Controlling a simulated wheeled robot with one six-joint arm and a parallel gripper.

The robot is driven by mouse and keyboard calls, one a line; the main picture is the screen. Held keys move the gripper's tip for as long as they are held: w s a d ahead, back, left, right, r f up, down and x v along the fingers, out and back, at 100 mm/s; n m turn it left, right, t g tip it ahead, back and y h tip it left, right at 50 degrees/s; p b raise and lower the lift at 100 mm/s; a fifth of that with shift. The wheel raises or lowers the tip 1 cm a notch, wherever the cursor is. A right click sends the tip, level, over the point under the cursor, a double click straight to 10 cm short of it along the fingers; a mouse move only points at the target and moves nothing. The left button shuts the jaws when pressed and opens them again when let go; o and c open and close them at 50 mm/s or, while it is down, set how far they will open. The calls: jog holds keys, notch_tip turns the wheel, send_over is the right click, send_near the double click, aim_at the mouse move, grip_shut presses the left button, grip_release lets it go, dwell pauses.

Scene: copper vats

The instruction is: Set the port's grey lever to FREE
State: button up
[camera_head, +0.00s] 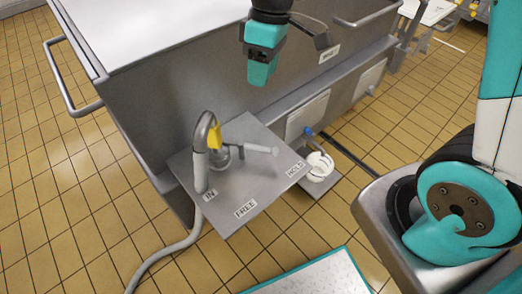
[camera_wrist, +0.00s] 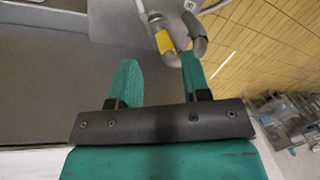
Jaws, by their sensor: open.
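The grey lever (camera_head: 260,149) sits on a square grey port plate (camera_head: 250,190) and points right, toward the side of the HOLD label (camera_head: 295,169). The FREE label (camera_head: 245,208) is at the plate's front corner and the IN label (camera_head: 210,195) at its left. A bent grey hose end (camera_head: 201,160) with a yellow part (camera_head: 214,137) stands beside the lever's pivot. My gripper (camera_head: 262,75) is above and behind the plate, apart from the lever. In the wrist view my gripper (camera_wrist: 160,75) is open and empty, with the yellow part (camera_wrist: 165,42) beyond its fingertips.
A large grey vat (camera_head: 150,110) with side handles stands behind the plate. A small shelf with a white round item (camera_head: 318,165) and a blue knob is right of the plate. A hose (camera_head: 165,250) runs down to the tiled floor. Space above the plate's right side looks clear.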

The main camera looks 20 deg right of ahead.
jog(key=w+d+f+n+b, duration=0.15)
jog(key=w+f, duration=0.25)
jog(key=f, duration=0.4)
jog(key=b, duration=0.2)
send_near(247, 145)
jog(key=shift+m+g+h, duration=0.25)
jog(key=shift+g+h, duration=0.05)
jog(key=f, duration=0.3)
jog(key=s+d+f, duration=0.1)
jog(key=f, duration=0.1)
jog(key=s+f, duration=0.1)
jog(key=f, duration=0.2)
jog(key=shift+s+d+f, duration=0.1)
jog(key=shift+d+f, duration=0.1)
jog(key=shift+f, duration=0.15)
